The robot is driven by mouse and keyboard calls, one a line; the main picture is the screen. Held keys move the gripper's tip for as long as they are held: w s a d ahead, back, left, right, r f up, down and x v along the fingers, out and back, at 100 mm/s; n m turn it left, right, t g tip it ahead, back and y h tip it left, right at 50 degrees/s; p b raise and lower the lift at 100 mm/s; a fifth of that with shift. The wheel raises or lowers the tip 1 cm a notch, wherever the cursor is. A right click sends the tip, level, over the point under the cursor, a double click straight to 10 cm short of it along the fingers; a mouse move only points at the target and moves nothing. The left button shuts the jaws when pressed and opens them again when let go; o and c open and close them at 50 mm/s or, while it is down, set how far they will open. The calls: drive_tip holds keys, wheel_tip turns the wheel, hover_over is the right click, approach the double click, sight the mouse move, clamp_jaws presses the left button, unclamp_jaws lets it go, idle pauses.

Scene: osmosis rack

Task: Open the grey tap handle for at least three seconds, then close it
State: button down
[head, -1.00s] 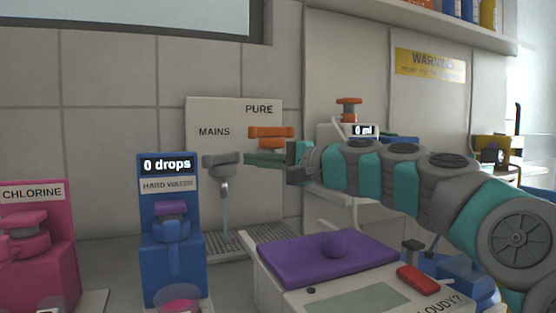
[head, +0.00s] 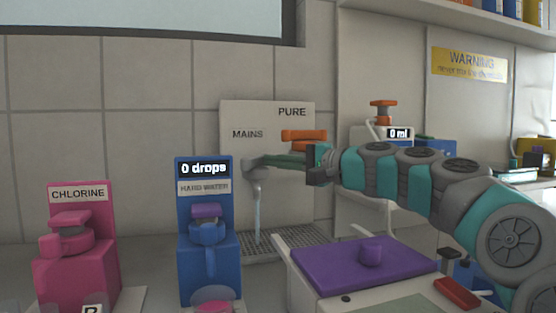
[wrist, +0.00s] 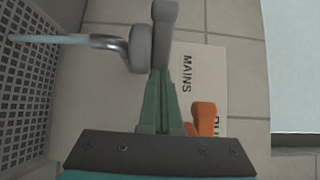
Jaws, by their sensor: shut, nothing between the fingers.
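The grey tap handle (head: 254,162) sits under the MAINS label on the wall panel. In the wrist view the grey handle (wrist: 163,38) is at the top, beside its metal spout (wrist: 113,43). A stream of water (head: 257,215) runs from the spout. It also shows in the wrist view (wrist: 48,38). My gripper (head: 268,160) has its green fingers shut and empty, with the tips at the right side of the handle. In the wrist view the fingertips (wrist: 161,76) meet or overlap the handle's lower end; I cannot tell if they press on it.
An orange tap handle (head: 303,137) under the PURE label is close behind my fingers. A drain grate (head: 285,243) lies below the taps. A blue hard water dispenser (head: 210,262) and a pink chlorine one (head: 75,265) stand left. A purple-topped device (head: 335,278) stands in front.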

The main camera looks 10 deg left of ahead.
drive_tip(key=shift+w+a+g+p, duration=0.3)
drive_tip(key=shift+w, duration=0.2)
drive_tip(key=shift+s+f, duration=0.1)
drive_tip(key=shift+f, duration=0.05)
